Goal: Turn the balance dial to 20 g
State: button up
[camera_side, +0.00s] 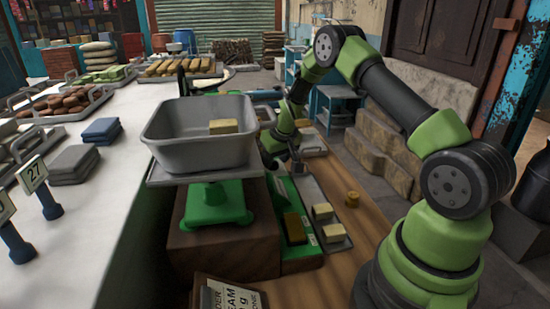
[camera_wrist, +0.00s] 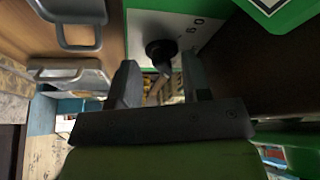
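The balance dial shows in the wrist view as a round black knob (camera_wrist: 160,49) with a pointed tab, on a white face with a few dark marks, set in a green frame. The gram reading cannot be made out. My gripper (camera_wrist: 160,66) is open; its two dark fingers stand apart on either side of the knob's tab, with nothing visibly held. Whether they touch the knob cannot be told. In the side view my gripper (camera_side: 282,158) is low behind the green balance (camera_side: 216,203), whose grey basin (camera_side: 198,152) holds a yellowish block (camera_side: 223,126). The dial is hidden there.
The balance stands on a wooden block (camera_side: 222,257). A white counter (camera_side: 75,225) with goods fills the left.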

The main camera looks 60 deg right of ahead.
jog(key=shift+r, duration=0.1)
jog(key=v, duration=0.9)
jog(key=shift+r, duration=0.3)
jog(key=shift+s+a, duration=0.1)
jog(key=shift+s, duration=0.05)
jog(key=s+a+r, duration=0.2)
jog(key=a+r, duration=0.4)
jog(key=r, duration=0.2)
jog(key=s+a+r+t+y, duration=0.1)
jog(key=s+a+r+y, duration=0.1)
jog(key=s+a+r, duration=0.2)
jog(key=s+a+r+t+y, duration=0.1)
jog(key=s+a+r, duration=0.3)
jog(key=s+a, duration=0.7)
jog(key=s+t, duration=0.1)
jog(key=s, duration=0.3)
jog(key=shift+a+r+n+y, duration=0.15)
jog(key=shift+r+n+y, duration=0.15)
jog(key=shift+y, duration=0.1)
jog(key=shift+s, duration=0.1)
